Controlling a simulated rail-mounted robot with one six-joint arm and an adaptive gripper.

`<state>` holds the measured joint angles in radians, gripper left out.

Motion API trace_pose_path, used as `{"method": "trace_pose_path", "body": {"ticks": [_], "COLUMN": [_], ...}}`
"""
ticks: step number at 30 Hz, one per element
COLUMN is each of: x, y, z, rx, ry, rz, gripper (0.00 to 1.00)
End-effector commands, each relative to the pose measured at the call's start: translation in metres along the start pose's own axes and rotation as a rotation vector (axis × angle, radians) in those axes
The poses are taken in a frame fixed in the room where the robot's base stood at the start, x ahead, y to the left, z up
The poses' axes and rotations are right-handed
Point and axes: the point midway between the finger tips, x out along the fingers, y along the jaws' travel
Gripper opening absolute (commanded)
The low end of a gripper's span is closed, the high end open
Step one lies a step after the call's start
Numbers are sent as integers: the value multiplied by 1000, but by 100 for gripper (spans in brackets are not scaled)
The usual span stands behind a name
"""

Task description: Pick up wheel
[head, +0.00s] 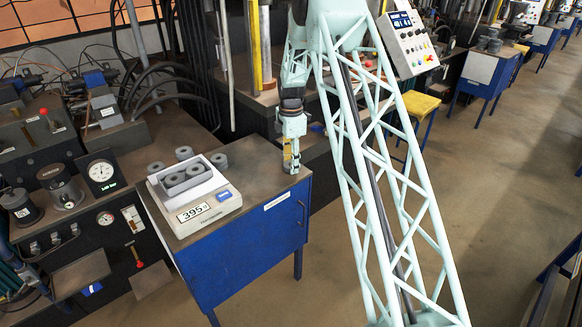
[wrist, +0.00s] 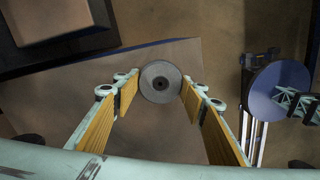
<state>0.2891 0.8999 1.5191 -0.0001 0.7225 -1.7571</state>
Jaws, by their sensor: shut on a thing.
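A grey wheel (wrist: 153,91) with a dark centre hole shows face-on between my fingertips in the wrist view. My gripper (head: 291,164), with yellow-lined fingers, points down at the right end of the blue table's top in the head view. It is shut on this wheel, with a pad at each side of the rim. In the head view the fingers mostly hide the held wheel, and I cannot tell whether it touches the tabletop.
A scale (head: 205,214) reading 395 stands on the blue table (head: 247,235), with a white tray (head: 207,188) of grey wheels (head: 173,181) on top. Machines with gauges (head: 102,172) stand left. A yellow-topped stool (head: 418,104) stands behind my arm. Open floor lies at the right.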

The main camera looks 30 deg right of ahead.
Motion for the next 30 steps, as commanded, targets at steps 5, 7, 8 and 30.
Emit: {"method": "trace_pose_path", "body": {"ticks": [5, 7, 8, 30], "x": [-1, -3, -4, -37], "y": [0, 0, 0, -19], "z": [0, 0, 0, -6], "rx": [0, 0, 0, 0], "ry": [0, 0, 0, 0], "rz": [0, 1, 1, -1], "gripper": [26, 26, 26, 26]}}
